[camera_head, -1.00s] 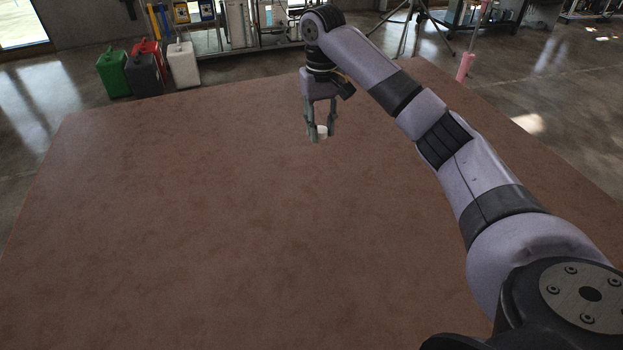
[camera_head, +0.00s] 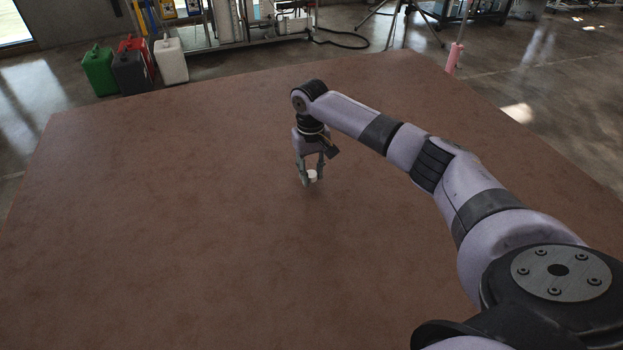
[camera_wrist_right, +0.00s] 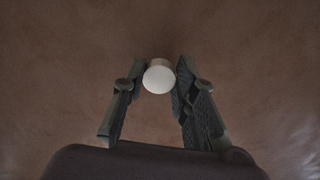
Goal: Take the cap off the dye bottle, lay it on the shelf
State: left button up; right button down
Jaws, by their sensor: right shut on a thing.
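A small white round cap (camera_head: 312,174) is between the fingers of my right gripper (camera_head: 311,178), low over the brown surface (camera_head: 150,230). In the right wrist view the cap (camera_wrist_right: 159,76) shows as a pale disc between the two dark fingertips of the right gripper (camera_wrist_right: 158,80), which is shut on it. I cannot tell from these views how high the cap is above the surface. No dye bottle shows in either view. My left gripper is not in view.
The brown surface is bare around the right gripper. Beyond its far left edge stand green (camera_head: 100,72), dark grey (camera_head: 130,72) and white (camera_head: 170,60) canisters, with a red one (camera_head: 137,45) behind. A pink post (camera_head: 454,58) stands beyond the far right edge.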

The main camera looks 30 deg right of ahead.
notch_tip(320, 180, down, 3)
jog(key=shift+r, duration=0.1)
jog(key=c, duration=1.3)
grip_release()
